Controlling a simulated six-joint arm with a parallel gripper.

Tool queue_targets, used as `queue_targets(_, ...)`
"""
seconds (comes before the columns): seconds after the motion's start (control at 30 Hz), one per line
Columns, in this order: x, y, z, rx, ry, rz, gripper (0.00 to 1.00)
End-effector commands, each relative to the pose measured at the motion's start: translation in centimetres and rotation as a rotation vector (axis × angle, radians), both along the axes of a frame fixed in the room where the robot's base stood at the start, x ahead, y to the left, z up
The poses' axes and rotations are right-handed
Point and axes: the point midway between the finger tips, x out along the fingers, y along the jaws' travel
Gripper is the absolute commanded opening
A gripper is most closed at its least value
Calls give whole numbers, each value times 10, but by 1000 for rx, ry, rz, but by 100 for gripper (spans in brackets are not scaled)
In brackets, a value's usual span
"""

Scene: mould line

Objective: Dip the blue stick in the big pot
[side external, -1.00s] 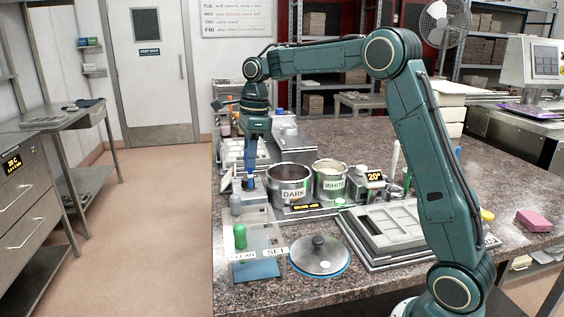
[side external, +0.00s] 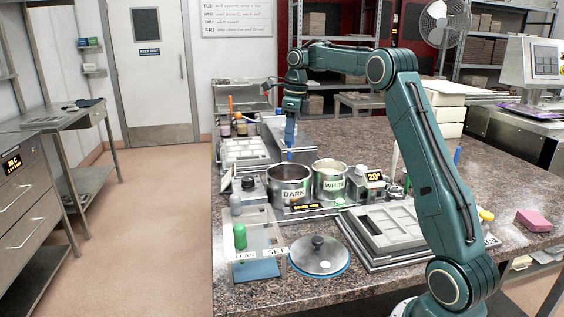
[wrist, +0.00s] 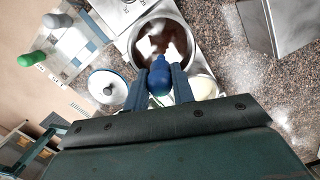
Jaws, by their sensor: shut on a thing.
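My gripper (side external: 290,137) is shut on the blue stick (side external: 289,154), which points down over the pot labelled DARK (side external: 291,193). The blue stick (wrist: 159,77) shows between my fingers (wrist: 158,88) in the wrist view. The DARK pot is a steel pot, slightly bigger than the pot labelled WHITE (side external: 331,187) at its right. In the wrist view the DARK pot (wrist: 133,52) holds dark brown liquid with bright reflections. The stick's lower end appears above the rim; its exact height is unclear. The WHITE pot (wrist: 205,88) is partly hidden by a finger there.
A clear rack (side external: 268,228) with a green stick (side external: 240,237) and a grey stick (side external: 236,205) stands at front left. A knobbed lid (side external: 318,258) lies in front of the pots. A mould tray (side external: 385,228) lies at right. The worktop behind the pots has free room.

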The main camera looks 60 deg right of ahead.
Motion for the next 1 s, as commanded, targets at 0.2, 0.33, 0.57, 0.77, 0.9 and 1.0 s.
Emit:
queue_targets(0.2, 0, 1, -4, 1, -1, 1, 2)
queue_targets(0.33, 0, 1, -9, 2, 0, 2, 2)
queue_targets(0.57, 0, 1, -19, 1, 0, 1, 2)
queue_targets(0.77, 0, 1, -29, 0, 0, 0, 2)
queue_targets(0.9, 0, 1, -36, 0, 1, 1, 2)
queue_targets(1.0, 0, 1, -41, 1, -1, 1, 2)
